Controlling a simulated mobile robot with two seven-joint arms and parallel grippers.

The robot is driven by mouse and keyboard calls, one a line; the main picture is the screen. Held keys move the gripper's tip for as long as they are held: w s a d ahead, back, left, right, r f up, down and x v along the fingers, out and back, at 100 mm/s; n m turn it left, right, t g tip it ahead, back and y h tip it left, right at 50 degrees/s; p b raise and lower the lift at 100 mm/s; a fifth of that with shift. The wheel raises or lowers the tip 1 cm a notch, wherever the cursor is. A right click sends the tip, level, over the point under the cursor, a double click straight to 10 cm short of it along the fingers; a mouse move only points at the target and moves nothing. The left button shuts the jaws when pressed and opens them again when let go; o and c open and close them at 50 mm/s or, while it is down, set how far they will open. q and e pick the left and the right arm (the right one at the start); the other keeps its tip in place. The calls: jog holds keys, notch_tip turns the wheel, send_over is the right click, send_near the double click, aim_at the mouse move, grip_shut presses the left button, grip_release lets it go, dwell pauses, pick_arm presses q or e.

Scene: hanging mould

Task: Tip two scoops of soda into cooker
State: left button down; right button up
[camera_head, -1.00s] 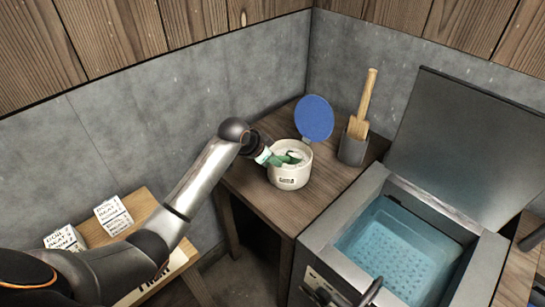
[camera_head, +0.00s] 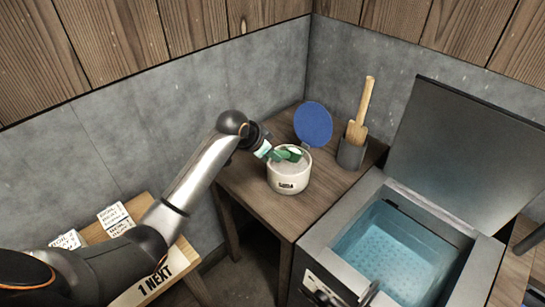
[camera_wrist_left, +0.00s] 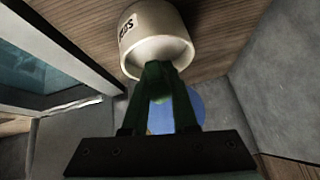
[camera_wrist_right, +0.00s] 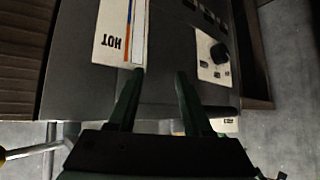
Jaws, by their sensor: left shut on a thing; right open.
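The white soda crock (camera_head: 289,182) stands on the wooden side table with its blue lid (camera_head: 313,123) tipped open. My left gripper (camera_head: 288,153) is at the crock's mouth, its green fingers over the rim. It is shut on a small light-green thing, seemingly the scoop (camera_wrist_left: 162,98), mostly hidden by the fingers. Whether it holds soda I cannot tell. The crock also shows in the left wrist view (camera_wrist_left: 155,30). The cooker (camera_head: 345,212) stands open to the right, with bluish water inside. My right gripper (camera_wrist_right: 160,75) is open and empty by a panel marked HOT.
A grey holder (camera_head: 351,153) with a wooden paddle (camera_head: 360,110) stands behind the crock. The cooker's raised dark lid (camera_head: 460,150) fills the right back.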

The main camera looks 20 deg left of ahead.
pick_arm(q)
jog(key=shift+r, duration=2.4)
